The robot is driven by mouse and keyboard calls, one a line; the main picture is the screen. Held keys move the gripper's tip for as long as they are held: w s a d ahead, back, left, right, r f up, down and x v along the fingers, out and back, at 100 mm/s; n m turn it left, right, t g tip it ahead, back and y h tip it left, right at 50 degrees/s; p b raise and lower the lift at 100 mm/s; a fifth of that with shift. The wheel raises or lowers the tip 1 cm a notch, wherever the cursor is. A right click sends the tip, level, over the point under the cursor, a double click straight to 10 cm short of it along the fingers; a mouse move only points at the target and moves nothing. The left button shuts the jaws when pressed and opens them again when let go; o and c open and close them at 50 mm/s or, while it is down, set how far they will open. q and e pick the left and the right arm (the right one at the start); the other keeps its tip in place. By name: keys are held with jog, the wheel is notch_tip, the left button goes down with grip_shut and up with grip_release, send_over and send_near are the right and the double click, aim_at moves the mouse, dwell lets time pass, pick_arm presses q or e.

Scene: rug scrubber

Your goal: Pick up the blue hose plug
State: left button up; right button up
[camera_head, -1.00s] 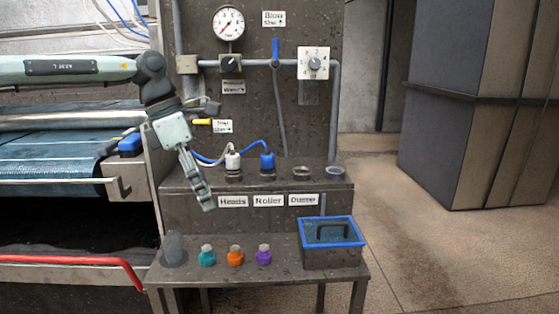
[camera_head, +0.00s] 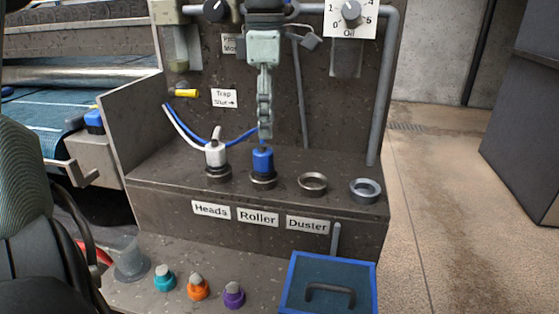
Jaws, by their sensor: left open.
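The blue hose plug (camera_head: 262,160) stands upright in a round socket above the "Roller" label, with a blue hose running from it to the left. My left gripper (camera_head: 265,131) points down just above the plug, its fingers open and nothing held. The fingers are seen edge-on, so the gap between them is hidden, and I cannot tell whether the tips touch the plug's top. My right gripper is out of view.
A white hose plug (camera_head: 215,154) stands close left, above "Heads". Two empty ring sockets (camera_head: 312,183) are to the right. Below are teal, orange and purple capped bottles (camera_head: 198,289) and a blue-rimmed box (camera_head: 331,272). A panel with pipes stands behind.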

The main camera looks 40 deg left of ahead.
aim_at(262, 151)
pick_arm(q)
jog(key=f, duration=0.1)
jog(key=s+f, duration=0.1)
jog(key=f, duration=0.1)
notch_tip(262, 151, down, 4)
jog(key=shift+s+a+r, duration=0.15)
jog(key=shift+f, duration=0.35)
jog(key=c, duration=0.9)
grip_shut()
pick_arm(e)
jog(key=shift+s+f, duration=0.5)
pick_arm(q)
jog(key=shift+r, duration=0.1)
